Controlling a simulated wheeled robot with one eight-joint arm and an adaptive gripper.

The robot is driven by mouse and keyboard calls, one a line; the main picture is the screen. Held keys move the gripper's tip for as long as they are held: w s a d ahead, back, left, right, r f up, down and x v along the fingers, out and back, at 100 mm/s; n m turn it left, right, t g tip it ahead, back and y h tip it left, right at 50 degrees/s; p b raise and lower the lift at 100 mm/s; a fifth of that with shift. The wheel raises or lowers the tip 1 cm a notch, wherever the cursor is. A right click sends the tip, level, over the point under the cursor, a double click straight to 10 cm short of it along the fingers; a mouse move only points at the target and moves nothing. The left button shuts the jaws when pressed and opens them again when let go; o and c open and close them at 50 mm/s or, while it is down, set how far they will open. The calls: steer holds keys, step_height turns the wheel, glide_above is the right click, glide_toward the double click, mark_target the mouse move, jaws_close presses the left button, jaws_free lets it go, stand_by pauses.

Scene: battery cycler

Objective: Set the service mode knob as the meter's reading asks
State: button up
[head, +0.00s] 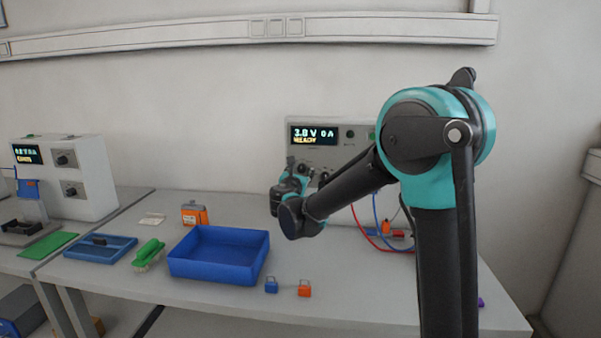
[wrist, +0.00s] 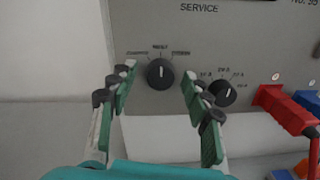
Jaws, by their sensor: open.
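The grey cycler (head: 361,158) stands on the bench against the wall. Its display (head: 315,135) appears to read 3.8 V 0 A, with a yellow word below that looks like READY. In the wrist view a black service knob (wrist: 160,73) sits under the word SERVICE. Its white mark points up at the middle of three labels, which are too small to read surely. My gripper (wrist: 158,76) is open, with one green-padded finger on each side of this knob; I cannot tell whether they touch it. In the head view my gripper (head: 286,190) hides part of the panel.
A second black knob (wrist: 222,93) is close to my right finger. Red and blue plugs (wrist: 286,108) stick out further right. A blue bin (head: 218,256), an orange padlock (head: 304,289) and a blue padlock (head: 271,286) are on the bench. Another cycler (head: 65,175) stands left.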

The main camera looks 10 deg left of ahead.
jaws_close()
steer(key=shift+m, duration=0.4)
steer(key=m, duration=0.3)
steer(key=shift+m, duration=2)
jaws_free()
